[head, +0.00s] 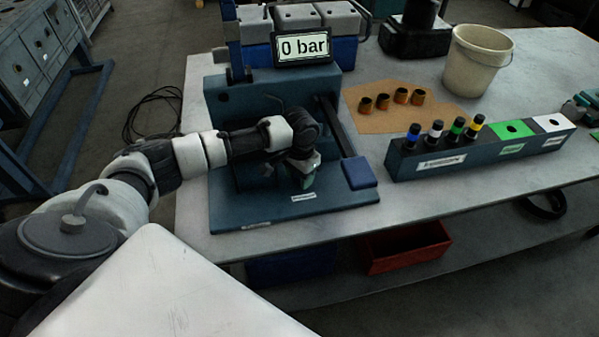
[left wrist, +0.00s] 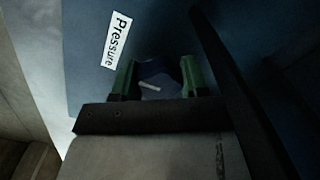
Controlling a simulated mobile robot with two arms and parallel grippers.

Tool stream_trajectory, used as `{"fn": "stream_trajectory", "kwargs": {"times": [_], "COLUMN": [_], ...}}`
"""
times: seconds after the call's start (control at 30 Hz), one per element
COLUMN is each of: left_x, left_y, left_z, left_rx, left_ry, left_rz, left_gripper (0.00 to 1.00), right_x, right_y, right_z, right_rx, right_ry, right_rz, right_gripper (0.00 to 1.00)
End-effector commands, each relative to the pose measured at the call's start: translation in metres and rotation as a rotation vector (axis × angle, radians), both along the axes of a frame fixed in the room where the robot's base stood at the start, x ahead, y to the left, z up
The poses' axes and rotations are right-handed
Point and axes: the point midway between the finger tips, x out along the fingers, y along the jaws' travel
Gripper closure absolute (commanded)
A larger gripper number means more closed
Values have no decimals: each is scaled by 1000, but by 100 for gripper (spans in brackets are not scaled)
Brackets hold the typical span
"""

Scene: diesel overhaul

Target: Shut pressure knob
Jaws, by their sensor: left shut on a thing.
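In the head view the knob is hidden by the gripper. My right gripper is not in view.
A lever with a blue pad (head: 359,173) sticks out at the stand's right. Several brass-coloured cups (head: 383,103) lie on a brown mat (head: 370,124). A dark rack (head: 440,170) with several injectors and a cream bucket (head: 476,62) are further right. A red bin (head: 405,248) is below.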

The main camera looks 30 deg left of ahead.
Motion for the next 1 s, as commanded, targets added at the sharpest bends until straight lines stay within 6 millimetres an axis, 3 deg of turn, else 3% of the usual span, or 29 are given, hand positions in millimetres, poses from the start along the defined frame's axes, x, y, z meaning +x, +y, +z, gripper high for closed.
{"fn": "stream_trajectory", "kwargs": {"times": [0.1,0.13,0.3,0.67,1.0], "left_x": [1,1,1,1,1], "left_y": [0,0,0,0,0], "left_z": [0,0,0,7,70], "left_rx": [0,0,0,-1,-1], "left_ry": [-3,-3,-3,-4,-6], "left_rz": [0,0,0,1,1], "left_gripper": [79,54,31,31,31], "right_x": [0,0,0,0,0], "right_y": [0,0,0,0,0], "right_z": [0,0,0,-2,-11], "right_rx": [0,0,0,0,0], "right_ry": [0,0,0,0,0], "right_rz": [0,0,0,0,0], "right_gripper": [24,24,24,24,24]}}
